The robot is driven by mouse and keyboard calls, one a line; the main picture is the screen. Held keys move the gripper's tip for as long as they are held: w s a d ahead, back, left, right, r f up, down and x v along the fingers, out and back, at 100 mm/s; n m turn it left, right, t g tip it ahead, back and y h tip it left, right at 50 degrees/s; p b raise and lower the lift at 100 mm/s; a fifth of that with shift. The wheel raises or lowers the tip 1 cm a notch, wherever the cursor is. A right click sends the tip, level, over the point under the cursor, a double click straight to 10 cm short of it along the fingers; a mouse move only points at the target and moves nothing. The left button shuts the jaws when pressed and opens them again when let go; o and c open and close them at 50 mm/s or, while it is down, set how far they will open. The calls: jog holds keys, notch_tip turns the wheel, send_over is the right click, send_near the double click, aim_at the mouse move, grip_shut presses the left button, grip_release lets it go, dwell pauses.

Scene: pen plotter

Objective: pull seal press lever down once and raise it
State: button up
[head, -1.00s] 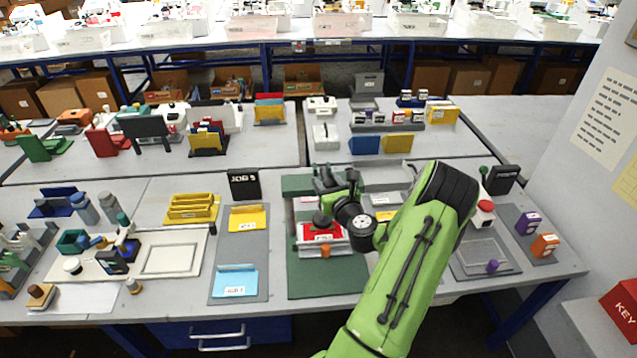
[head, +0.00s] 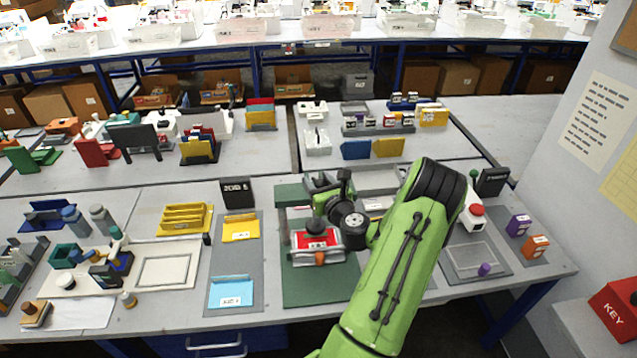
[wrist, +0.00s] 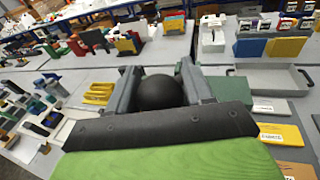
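The seal press stands on a dark green mat (head: 320,290) in the middle of the near bench. My gripper (head: 328,187) is at the press, above and behind the plate. In the wrist view a black ball knob (wrist: 160,93), apparently the lever's end, sits between the two grey fingers (wrist: 158,78), with both fingers against its sides. The lever's arm is hidden behind the knob and my gripper.
A grey mat with a yellow tray (head: 241,228) and a blue tray (head: 231,292) lies left of the press. A black sign (head: 237,193) stands behind them. A red-topped button box (head: 473,213) and a grey plate (head: 472,260) are to the right.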

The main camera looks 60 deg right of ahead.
jog(key=shift+o, duration=1.4)
jog(key=shift+w+d+f, duration=0.1)
